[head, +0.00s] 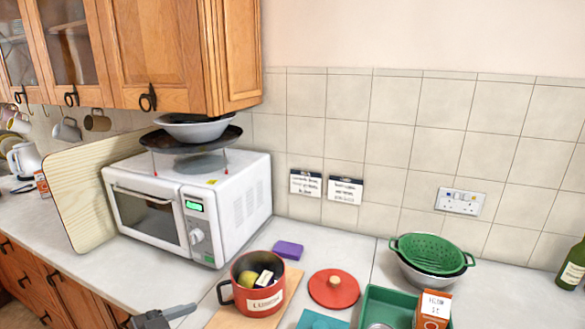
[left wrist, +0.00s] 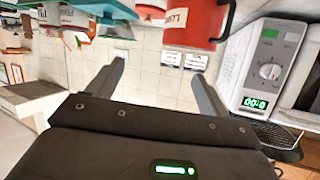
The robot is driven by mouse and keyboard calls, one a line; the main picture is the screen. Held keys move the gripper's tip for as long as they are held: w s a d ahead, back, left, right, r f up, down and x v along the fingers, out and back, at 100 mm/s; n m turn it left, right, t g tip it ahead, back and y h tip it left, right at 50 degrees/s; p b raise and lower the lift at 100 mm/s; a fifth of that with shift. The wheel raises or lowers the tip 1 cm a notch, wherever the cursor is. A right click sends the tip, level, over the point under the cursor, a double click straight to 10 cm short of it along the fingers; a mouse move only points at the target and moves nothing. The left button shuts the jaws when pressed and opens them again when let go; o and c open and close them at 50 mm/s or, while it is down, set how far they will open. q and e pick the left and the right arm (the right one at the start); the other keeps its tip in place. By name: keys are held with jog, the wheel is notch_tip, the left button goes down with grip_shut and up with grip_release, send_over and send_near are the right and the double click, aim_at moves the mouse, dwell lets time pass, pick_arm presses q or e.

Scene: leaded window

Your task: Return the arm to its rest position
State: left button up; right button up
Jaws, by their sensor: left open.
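My left gripper (head: 165,317) enters at the bottom edge of the head view, beside the red pot (head: 259,298). In the left wrist view, its two fingers (left wrist: 160,88) stand apart with nothing between them. That view is upside down, with the red pot (left wrist: 188,22) above the fingers. The pot is labelled and holds a yellow-green item and a black-and-white item. It stands upright on a wooden board (head: 225,318), apart from the gripper. Most of my left arm is hidden, and my right gripper is in neither view.
A white microwave (head: 232,205) stands behind the gripper, with a pan and bowl above it. A red lid (head: 334,288), a purple block (head: 288,249), a green tray (head: 372,296), a small box (head: 433,309) and a green colander (head: 430,252) are to the right. Wooden cupboards (head: 160,55) overhang.

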pick_arm(q)
jog(key=s+a+f+n+y, duration=0.2)
jog(key=s+f+n+y, duration=0.15)
jog(key=f, duration=0.25)
jog(key=s+a+f+n+y, duration=0.1)
jog(key=s+f+n+y, duration=0.1)
jog(key=f+n+y, duration=0.3)
jog(key=s+a+f+g+y, duration=0.1)
jog(key=s+f+g, duration=0.2)
jog(key=s+f, duration=0.4)
jog(key=s+a+f+g, duration=0.25)
jog(key=s+f, duration=0.25)
jog(key=s, duration=0.4)
jog(key=s+f+g, duration=0.1)
jog(key=s+f, duration=0.1)
jog(key=f, duration=1.3)
jog(key=s+f+g, duration=0.2)
jog(key=f, duration=1.3)
jog(key=s+a+f+m, duration=0.1)
jog(key=s+a+f, duration=0.1)
jog(key=s+f, duration=1.1)
jog(key=shift+s+g+b, duration=0.35)
jog(key=shift+s+b, duration=0.1)
jog(key=shift+s, duration=0.4)
